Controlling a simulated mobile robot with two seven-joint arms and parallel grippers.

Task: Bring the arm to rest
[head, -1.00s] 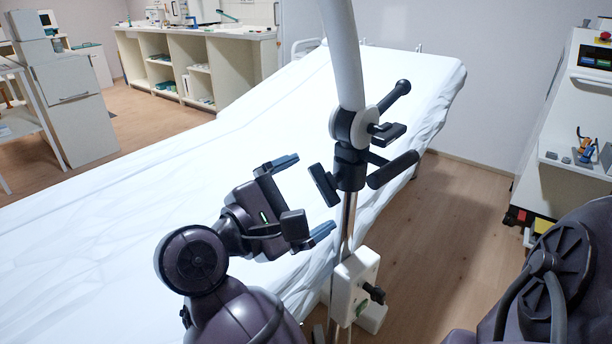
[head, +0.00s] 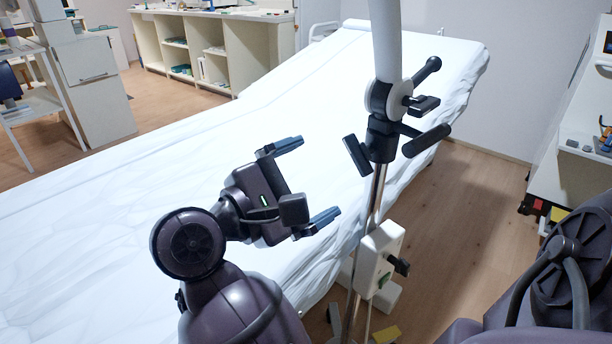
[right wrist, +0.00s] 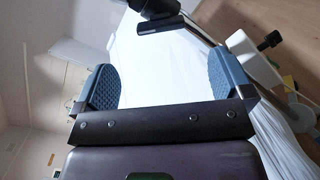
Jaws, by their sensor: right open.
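My right gripper (head: 314,180) is open and empty above the white-sheeted couch (head: 150,165) in the head view. Its two blue-padded fingers are spread and point right, toward a stand. The black clamp (head: 382,137) on the stand's post is to the right of the fingers, with a gap between them in the picture. In the right wrist view my gripper (right wrist: 166,78) also shows open, with only the sheet and background between its fingers. My left gripper is not in view.
The stand carries a pale tube (head: 385,40) and a white box (head: 379,258) with a black knob. A white cart (head: 570,165) stands at the right. Shelves (head: 190,48) line the back.

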